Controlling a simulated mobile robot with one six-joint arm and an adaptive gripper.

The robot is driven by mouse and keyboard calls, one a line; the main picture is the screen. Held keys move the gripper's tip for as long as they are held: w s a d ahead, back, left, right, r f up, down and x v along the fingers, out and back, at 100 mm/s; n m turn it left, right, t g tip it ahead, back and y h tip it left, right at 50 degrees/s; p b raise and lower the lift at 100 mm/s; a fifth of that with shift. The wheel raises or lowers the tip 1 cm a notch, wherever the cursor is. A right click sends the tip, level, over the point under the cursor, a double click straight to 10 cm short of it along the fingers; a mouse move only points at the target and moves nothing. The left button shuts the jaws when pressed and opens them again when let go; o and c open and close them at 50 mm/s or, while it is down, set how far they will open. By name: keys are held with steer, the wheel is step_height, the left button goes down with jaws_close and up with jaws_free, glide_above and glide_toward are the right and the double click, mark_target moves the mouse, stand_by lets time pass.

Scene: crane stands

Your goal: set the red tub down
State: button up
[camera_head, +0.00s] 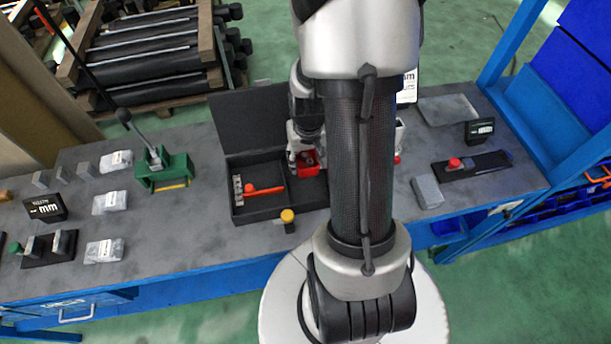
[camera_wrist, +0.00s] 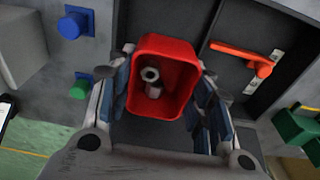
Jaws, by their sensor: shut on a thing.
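The red tub (camera_wrist: 179,50) is between the fingers of my gripper (camera_wrist: 163,100) in the wrist view. The fingers are shut on its sides. Small grey-white round parts (camera_wrist: 151,80) lie inside it. In the head view the red tub (camera_head: 308,170) shows below my gripper (camera_head: 305,150), over the right part of a black open case (camera_head: 262,213); my arm hides much of this area. I cannot tell whether the tub touches the case floor.
An orange-red handled tool (camera_head: 263,189) lies in the case's left compartment. A yellow-topped knob (camera_head: 287,216) is at the case front. A green clamp stand (camera_head: 165,172) stands to the left, with several grey packets beyond. A grey block (camera_head: 427,191) lies right of my arm.

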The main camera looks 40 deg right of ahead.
mark_target(306, 180)
steer(key=shift+f+b, duration=0.9)
steer(key=shift+f, duration=2.65)
steer(key=shift+f, duration=0.1)
steer(key=o, duration=0.6)
steer(key=shift+f, duration=0.1)
steer(key=shift+o, duration=1)
